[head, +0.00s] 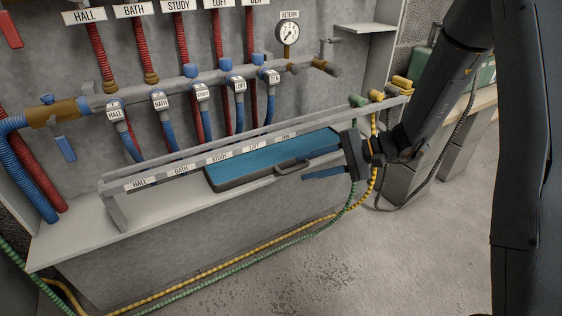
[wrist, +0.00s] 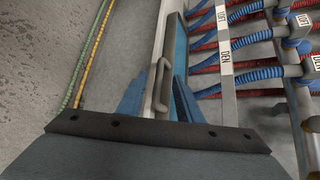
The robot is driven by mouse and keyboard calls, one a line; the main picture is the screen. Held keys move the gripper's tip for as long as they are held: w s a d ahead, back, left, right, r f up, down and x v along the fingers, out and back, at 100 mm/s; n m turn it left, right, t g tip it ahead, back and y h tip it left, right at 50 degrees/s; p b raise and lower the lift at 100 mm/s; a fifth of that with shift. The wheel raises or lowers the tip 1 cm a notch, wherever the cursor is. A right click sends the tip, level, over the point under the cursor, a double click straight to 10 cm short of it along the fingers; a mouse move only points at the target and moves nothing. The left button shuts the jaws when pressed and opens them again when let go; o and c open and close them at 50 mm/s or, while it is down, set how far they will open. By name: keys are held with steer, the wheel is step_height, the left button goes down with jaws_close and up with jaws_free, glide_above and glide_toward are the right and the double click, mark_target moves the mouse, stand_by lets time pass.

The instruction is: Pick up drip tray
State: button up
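My gripper (head: 312,168) is at the tray's right front, close to the handle. In the wrist view its blue fingers (wrist: 160,92) stand apart, with the handle appearing between or just beyond them. I cannot tell whether they touch it.
The labelled rail (head: 230,150) runs along the tray. Behind it, blue and red conduits rise to a grey manifold pipe (head: 180,85). Yellow and green hoses (head: 230,259) run along the floor in front of the ledge (head: 75,237). The floor at the front is clear.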

mark_target(296, 169)
steer(key=b+x, duration=0.1)
steer(key=x, duration=0.2)
steer(key=shift+a+f+b, duration=0.15)
steer(key=shift+f+b, duration=0.05)
steer(key=shift+b, duration=0.15)
steer(key=shift+c, duration=0.2)
jaws_close()
steer(key=shift+r, duration=0.1)
